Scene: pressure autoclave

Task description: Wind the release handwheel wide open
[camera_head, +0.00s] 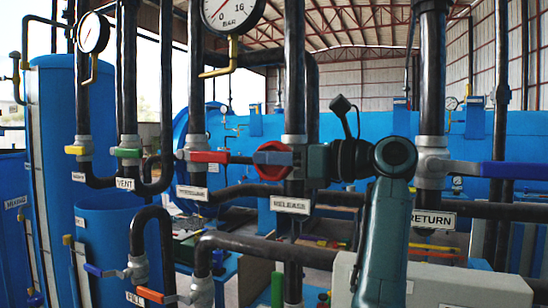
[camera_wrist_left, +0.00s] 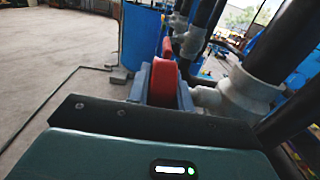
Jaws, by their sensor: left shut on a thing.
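The red release handwheel (camera_head: 272,160) sits on a dark vertical pipe, above the white RELEASE label (camera_head: 290,206). My left gripper (camera_head: 299,160) reaches it from the right in the head view and is shut on its right side. In the left wrist view the red wheel (camera_wrist_left: 165,70) stands edge-on between the two grey fingers (camera_wrist_left: 163,85). The gripper hides part of the wheel and the pipe behind it. How far the wheel is turned cannot be told. My right gripper is in neither view.
A red lever (camera_head: 210,156) lies close left of the wheel, and a blue lever (camera_head: 512,170) is at the right above the RETURN label (camera_head: 433,219). A pressure gauge (camera_head: 232,12) hangs above. Dark pipes stand close on both sides; a grey box (camera_head: 440,284) is below.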

